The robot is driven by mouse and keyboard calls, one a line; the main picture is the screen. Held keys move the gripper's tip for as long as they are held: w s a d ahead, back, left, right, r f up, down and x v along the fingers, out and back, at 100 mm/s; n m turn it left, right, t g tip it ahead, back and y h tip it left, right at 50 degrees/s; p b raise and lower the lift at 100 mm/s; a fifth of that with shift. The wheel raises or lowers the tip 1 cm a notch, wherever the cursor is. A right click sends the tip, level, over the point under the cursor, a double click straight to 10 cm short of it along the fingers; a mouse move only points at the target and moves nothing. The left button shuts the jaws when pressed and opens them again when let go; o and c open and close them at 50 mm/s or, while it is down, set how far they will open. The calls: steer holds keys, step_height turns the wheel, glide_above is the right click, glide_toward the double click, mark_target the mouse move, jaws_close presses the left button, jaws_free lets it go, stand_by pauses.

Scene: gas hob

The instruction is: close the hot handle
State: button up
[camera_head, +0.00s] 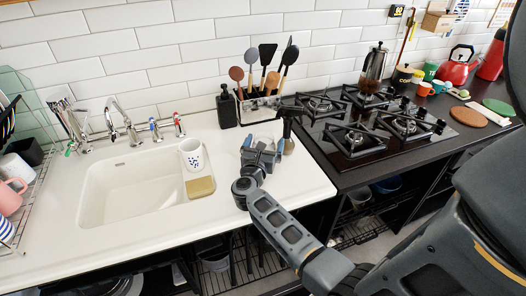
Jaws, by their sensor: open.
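The tap handle with red on it (178,124) stands behind the sink's right end, at the back of the white counter. A handle with blue on it (154,129) stands to its left. The chrome tap (124,124) is further left. I cannot tell how far the red handle is turned. My gripper (264,146) is open, over the counter to the right of the sink. It is to the right of the red handle and apart from it. Its fingertips are small and partly hidden in this view.
The white sink (108,190) has a white spotted cup (191,153) and a yellow sponge (200,187) at its right side. A black soap bottle (226,107) and a utensil holder (259,104) stand by the back wall. The gas hob (350,142) is right of my gripper.

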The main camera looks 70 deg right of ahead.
steer(key=c, duration=1.2)
steer(key=shift+r, duration=0.15)
step_height(320, 180, up, 28)
steer(key=shift+f+p, duration=0.1)
steer(key=shift+p, duration=0.7)
